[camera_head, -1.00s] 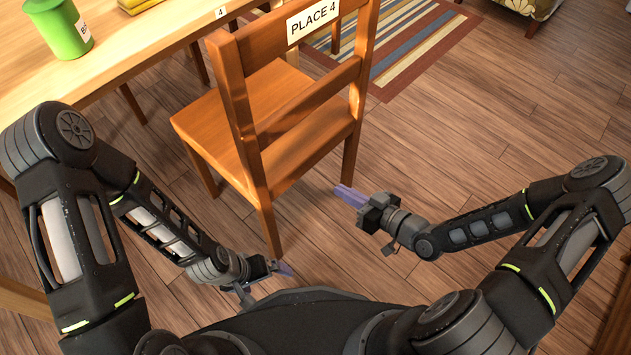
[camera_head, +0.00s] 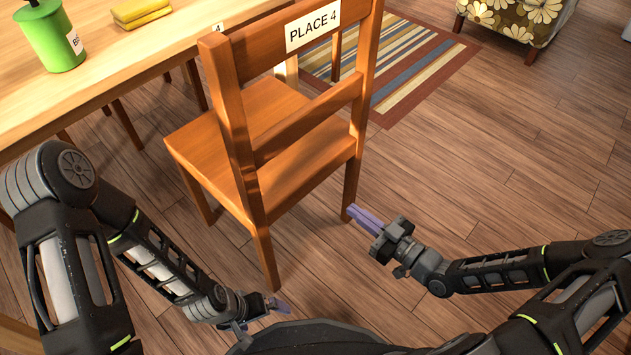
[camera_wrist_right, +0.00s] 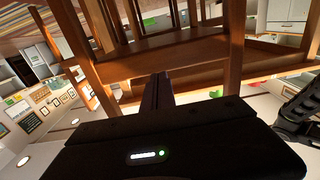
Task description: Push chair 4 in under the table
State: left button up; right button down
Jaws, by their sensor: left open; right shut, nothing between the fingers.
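The wooden chair with the "PLACE 4" label, chair 4 (camera_head: 262,142), stands upright in the head view with its back towards me. Its seat front is close to the edge of the light wooden table (camera_head: 150,62). My left gripper (camera_head: 284,305) is low, beside the foot of the chair's left back leg; its jaws are open. My right gripper (camera_head: 360,215) is shut and empty, its purple fingers close to the right back leg. I cannot tell if either touches. In the right wrist view the chair's wooden frame (camera_wrist_right: 165,62) lies right beyond the fingers.
A green container (camera_head: 50,38) and a yellow stack (camera_head: 140,10) are on the table. A striped rug (camera_head: 425,75) lies beyond the chair, and a floral armchair (camera_head: 510,22) stands at the far right. The wooden floor (camera_head: 480,150) to the right is clear.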

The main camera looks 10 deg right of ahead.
aim_at(315, 182)
jog(key=b+x, duration=0.1)
jog(key=x, duration=0.9)
jog(key=shift+w+a, duration=0.2)
jog(key=shift+w, duration=0.05)
pick_arm(q)
jog(key=shift+w+f, duration=0.1)
jog(key=shift+f, duration=0.6)
jog(key=shift+w+a, duration=0.1)
pick_arm(e)
jog(key=shift+w+a, duration=0.15)
